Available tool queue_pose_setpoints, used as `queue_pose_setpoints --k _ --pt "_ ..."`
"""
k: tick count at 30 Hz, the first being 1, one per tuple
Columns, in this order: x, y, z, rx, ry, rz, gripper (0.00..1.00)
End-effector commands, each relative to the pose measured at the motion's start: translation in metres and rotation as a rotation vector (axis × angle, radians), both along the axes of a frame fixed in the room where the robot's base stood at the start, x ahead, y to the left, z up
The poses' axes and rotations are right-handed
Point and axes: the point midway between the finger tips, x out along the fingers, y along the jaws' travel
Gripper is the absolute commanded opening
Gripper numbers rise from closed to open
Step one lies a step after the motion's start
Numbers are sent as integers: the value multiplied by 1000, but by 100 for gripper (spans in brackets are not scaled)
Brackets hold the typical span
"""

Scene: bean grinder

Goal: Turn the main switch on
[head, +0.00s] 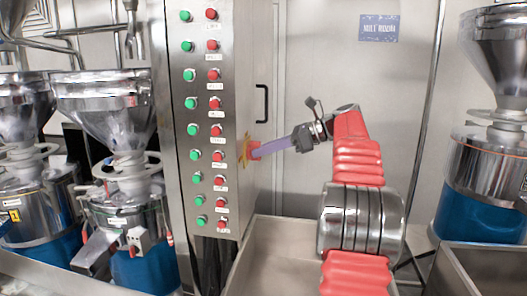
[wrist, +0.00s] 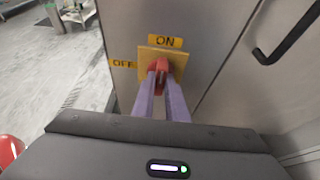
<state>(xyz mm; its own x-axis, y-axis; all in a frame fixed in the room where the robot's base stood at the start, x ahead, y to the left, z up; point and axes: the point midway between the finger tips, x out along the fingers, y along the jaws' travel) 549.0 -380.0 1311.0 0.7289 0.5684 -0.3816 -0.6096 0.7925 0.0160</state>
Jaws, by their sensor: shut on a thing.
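The main switch is a red knob (wrist: 161,65) on a yellow plate (wrist: 145,52), mounted on the side of the steel control cabinet. An ON label (wrist: 165,41) is above the plate and an OFF label (wrist: 123,64) is to its left. My gripper (wrist: 162,76) has its two purple fingers shut on the knob, one on each side. In the head view, my gripper (head: 258,150) reaches left to the red knob (head: 253,149) at the cabinet's side. The fingers partly hide the knob, so I cannot tell its exact angle.
The cabinet front (head: 208,140) carries rows of green and red buttons. A black door handle (head: 262,104) is just behind the switch side. Grinders with steel hoppers stand at left (head: 115,110) and right (head: 490,130). A steel trough (head: 275,235) lies below my arm.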

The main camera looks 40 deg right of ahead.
Motion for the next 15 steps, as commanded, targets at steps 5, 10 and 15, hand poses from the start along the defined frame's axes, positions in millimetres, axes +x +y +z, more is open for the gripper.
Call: queue_pose_setpoints --k 5,10,15 --pt "-1 0 -5 5 11 4 0" --pt "0 1 -4 4 9 4 20" --pt "0 0 -2 1 4 3 31"
